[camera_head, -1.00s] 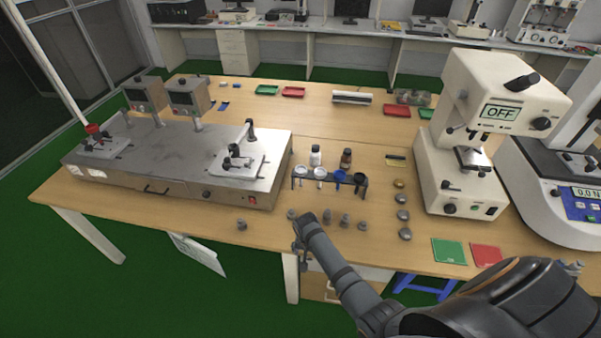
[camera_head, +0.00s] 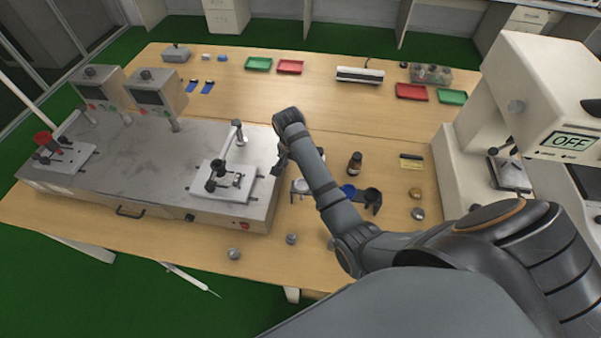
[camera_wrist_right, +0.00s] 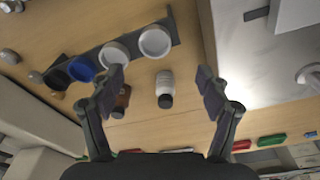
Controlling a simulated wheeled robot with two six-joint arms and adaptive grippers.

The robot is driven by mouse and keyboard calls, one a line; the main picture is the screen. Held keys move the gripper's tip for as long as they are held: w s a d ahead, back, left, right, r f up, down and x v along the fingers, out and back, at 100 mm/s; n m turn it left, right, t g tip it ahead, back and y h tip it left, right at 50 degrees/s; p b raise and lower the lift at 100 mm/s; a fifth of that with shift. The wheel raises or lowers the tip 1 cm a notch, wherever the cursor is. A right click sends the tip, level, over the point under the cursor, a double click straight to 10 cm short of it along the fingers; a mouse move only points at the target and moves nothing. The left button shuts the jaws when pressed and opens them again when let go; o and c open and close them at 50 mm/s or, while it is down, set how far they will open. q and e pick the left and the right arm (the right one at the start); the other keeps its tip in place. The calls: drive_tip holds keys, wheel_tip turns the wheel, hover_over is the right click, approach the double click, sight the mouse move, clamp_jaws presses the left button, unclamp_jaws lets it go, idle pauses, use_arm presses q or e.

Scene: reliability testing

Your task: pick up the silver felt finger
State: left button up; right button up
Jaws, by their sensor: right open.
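Small grey-silver pieces that could be felt fingers stand along the table's front edge in the head view: one at the left (camera_head: 234,253), one to its right (camera_head: 291,238), and one partly hidden by my right arm (camera_head: 331,243). I cannot tell which is the silver felt finger. My right gripper (camera_head: 281,158) is above the table, between the metal machine and the cup rack, beyond these pieces. In the right wrist view the gripper (camera_wrist_right: 161,88) is open and empty, with a white bottle (camera_wrist_right: 165,88) below between its fingers. My left gripper is not in view.
The cup rack (camera_wrist_right: 110,52) holds white, blue and black cups. A brown bottle (camera_head: 355,163) stands behind it. Round weights (camera_head: 418,213) lie to its right. The metal machine (camera_head: 120,170) is left; a white tester (camera_head: 450,180) is right.

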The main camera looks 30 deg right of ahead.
sight(302, 186)
drive_tip(key=shift+s+a+f+p, duration=0.1)
drive_tip(key=shift+s+f+p, duration=0.25)
drive_tip(key=shift+f, duration=0.3)
drive_tip(key=shift+s+a+f+p, duration=0.1)
drive_tip(key=shift+s+f, duration=0.35)
drive_tip(key=shift+f, duration=0.15)
drive_tip(key=shift+w+d+f, duration=0.15)
drive_tip(key=shift+w+f, duration=0.05)
drive_tip(key=shift+f, duration=0.3)
drive_tip(key=shift+w+d+f, duration=0.15)
drive_tip(key=shift+w+f, duration=0.05)
drive_tip(key=shift+f, duration=0.3)
drive_tip(key=shift+w+d+f+p, duration=0.1)
drive_tip(key=shift+d+f+p, duration=0.1)
drive_tip(key=shift+f+p, duration=0.2)
drive_tip(key=shift+w+d+f+p, duration=0.15)
drive_tip(key=shift+f+p, duration=0.1)
drive_tip(key=shift+f, duration=0.25)
drive_tip(key=f, duration=0.3)
drive_tip(key=shift+d, duration=0.3)
drive_tip(key=shift+f, duration=0.15)
drive_tip(key=c, duration=0.6)
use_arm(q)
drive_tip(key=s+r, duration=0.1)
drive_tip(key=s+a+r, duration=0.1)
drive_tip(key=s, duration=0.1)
use_arm(e)
clamp_jaws()
